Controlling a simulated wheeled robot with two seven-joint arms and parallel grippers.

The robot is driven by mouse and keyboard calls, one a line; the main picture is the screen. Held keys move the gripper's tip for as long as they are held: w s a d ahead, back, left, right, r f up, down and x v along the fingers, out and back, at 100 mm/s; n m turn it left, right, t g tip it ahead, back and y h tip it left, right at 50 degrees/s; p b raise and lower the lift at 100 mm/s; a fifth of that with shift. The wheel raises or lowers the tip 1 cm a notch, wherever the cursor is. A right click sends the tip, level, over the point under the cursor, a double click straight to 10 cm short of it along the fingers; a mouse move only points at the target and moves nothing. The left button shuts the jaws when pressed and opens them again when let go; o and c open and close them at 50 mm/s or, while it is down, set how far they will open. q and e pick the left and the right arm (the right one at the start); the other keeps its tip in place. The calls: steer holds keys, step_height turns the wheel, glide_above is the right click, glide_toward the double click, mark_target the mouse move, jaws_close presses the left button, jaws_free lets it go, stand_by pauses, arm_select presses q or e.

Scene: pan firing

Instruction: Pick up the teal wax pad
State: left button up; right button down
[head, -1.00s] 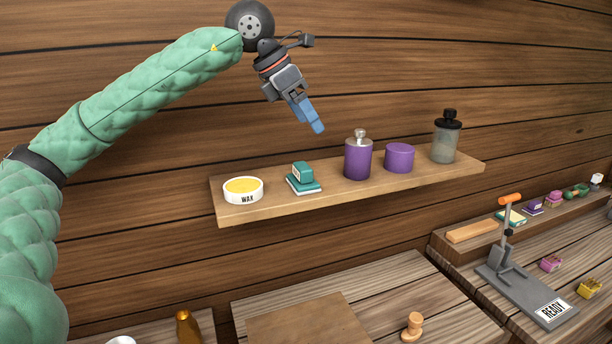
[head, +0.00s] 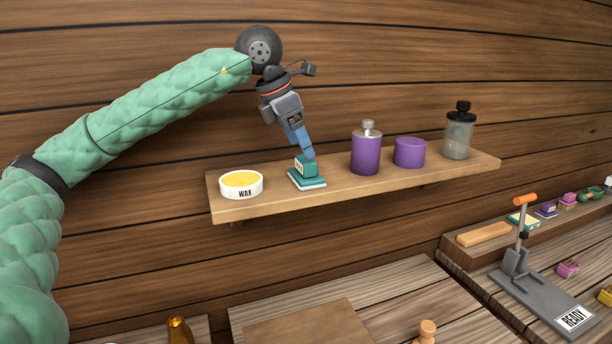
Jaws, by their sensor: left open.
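The teal wax pad (head: 306,168) is a small teal block. It sits on a flat teal and white base (head: 308,181) on the wooden wall shelf (head: 262,208). My left gripper (head: 307,152) points down with its blue fingers at the top of the pad, partly covering its upper edge. The gripper is open. I cannot tell whether the fingers touch the pad. My right gripper is not in view.
A white wax tin (head: 241,186) with yellow wax stands left of the pad. A purple bottle (head: 366,155), a purple jar (head: 410,152) and a grey black-topped bottle (head: 458,138) stand to its right. A lever press (head: 540,290) stands on the bench at lower right.

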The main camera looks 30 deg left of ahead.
mark_target(306, 170)
arm_select(q)
steer(key=x, duration=0.5)
steer(key=shift+s+d, duration=0.1)
steer(key=shift+s, duration=0.2)
steer(key=c, duration=1.1)
steer(key=shift+r, duration=0.1)
